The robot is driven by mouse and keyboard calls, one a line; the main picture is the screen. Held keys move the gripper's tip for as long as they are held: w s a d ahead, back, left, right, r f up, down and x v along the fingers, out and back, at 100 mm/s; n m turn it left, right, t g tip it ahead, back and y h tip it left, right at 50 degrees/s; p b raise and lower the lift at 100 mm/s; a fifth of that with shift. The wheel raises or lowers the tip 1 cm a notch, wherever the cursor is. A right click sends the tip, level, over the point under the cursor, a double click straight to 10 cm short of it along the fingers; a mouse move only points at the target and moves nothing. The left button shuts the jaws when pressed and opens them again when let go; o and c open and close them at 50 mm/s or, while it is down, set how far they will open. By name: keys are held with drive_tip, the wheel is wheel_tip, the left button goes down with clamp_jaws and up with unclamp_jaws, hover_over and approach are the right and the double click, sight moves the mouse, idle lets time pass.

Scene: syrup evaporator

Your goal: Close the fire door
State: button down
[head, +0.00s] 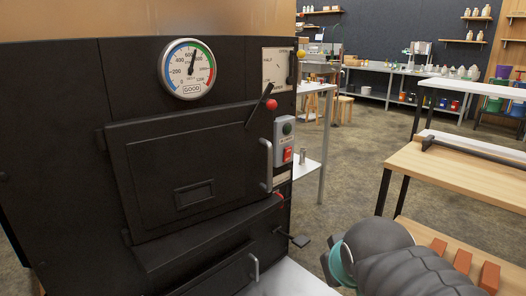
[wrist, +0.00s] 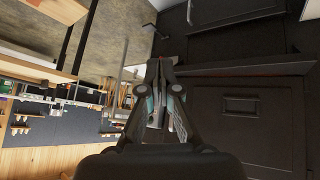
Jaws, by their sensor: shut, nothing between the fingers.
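The black fire door (head: 195,175), with a small framed plate in its middle, is hinged at the left. It looks flat against or nearly flat against the evaporator front; a small gap cannot be ruled out. Its light upright handle (head: 266,164) is at the right edge. In the wrist view the door (wrist: 243,108) lies right of my gripper (wrist: 160,64), which is shut and empty. I cannot tell whether the fingertips touch anything. The head view shows only my arm.
A round gauge (head: 187,69) is above the door. A lower door (head: 215,277) is below. A wooden bench (head: 465,177) stands at the right; open floor (head: 350,150) lies between.

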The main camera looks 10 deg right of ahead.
drive_tip(key=w+d+r+n+t+y+b, duration=0.1)
drive_tip(key=w+d+r+n+t+b, duration=0.3)
drive_tip(key=w, duration=0.6)
drive_tip(key=w+a+r+n+t+y, duration=0.15)
drive_tip(key=w+n, duration=0.35)
drive_tip(key=w, duration=0.5)
drive_tip(key=w+d+r+n+t+b, duration=0.25)
drive_tip(key=w+n+t, duration=0.2)
drive_tip(key=w, duration=0.55)
drive_tip(key=w+a+f+n+y, duration=0.1)
drive_tip(key=w+a+n+y, duration=0.2)
drive_tip(key=w, duration=0.5)
drive_tip(key=w+a+f+n+g+y, duration=0.1)
drive_tip(key=w+a+f+n+y, duration=0.1)
drive_tip(key=w+a+n+y, duration=0.2)
drive_tip(key=w+a+n+b, duration=0.1)
drive_tip(key=w+a+n, duration=0.1)
drive_tip(key=w, duration=0.2)
drive_tip(key=shift+w+f, duration=0.15)
drive_tip(key=shift+w, duration=0.05)
